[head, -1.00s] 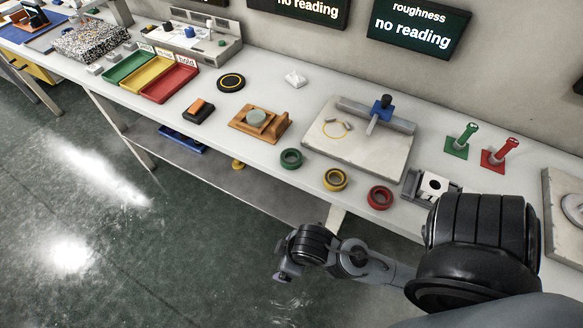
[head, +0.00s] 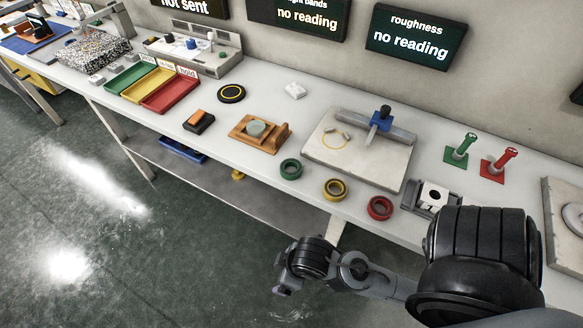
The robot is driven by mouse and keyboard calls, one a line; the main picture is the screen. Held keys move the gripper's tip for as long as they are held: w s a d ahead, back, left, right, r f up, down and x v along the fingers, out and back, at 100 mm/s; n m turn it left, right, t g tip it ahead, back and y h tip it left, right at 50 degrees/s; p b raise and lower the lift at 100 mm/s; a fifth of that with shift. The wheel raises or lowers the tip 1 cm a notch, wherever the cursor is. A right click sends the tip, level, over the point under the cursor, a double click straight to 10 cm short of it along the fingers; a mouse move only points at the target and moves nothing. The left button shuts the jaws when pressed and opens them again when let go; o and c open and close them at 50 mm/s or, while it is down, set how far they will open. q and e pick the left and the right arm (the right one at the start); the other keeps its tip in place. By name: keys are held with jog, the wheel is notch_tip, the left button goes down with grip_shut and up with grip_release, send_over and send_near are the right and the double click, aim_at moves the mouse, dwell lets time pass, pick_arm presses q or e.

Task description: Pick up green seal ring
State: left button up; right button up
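The green seal ring (head: 291,169) lies flat near the front edge of the white bench, leftmost in a row with a yellow ring (head: 335,189) and a red ring (head: 380,208). My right arm comes in from the lower right, and its gripper (head: 281,290) hangs over the floor in front of the bench, below and apart from the green ring. The fingers are small and dark, so I cannot tell whether they are open. My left gripper is not in view.
A pale stone plate (head: 366,165) with a blue-topped gauge lies behind the rings. A wooden fixture (head: 272,138) stands left of it. Green (head: 458,152) and red (head: 495,169) posts stand to the right. Green, yellow and red trays (head: 171,93) are at far left.

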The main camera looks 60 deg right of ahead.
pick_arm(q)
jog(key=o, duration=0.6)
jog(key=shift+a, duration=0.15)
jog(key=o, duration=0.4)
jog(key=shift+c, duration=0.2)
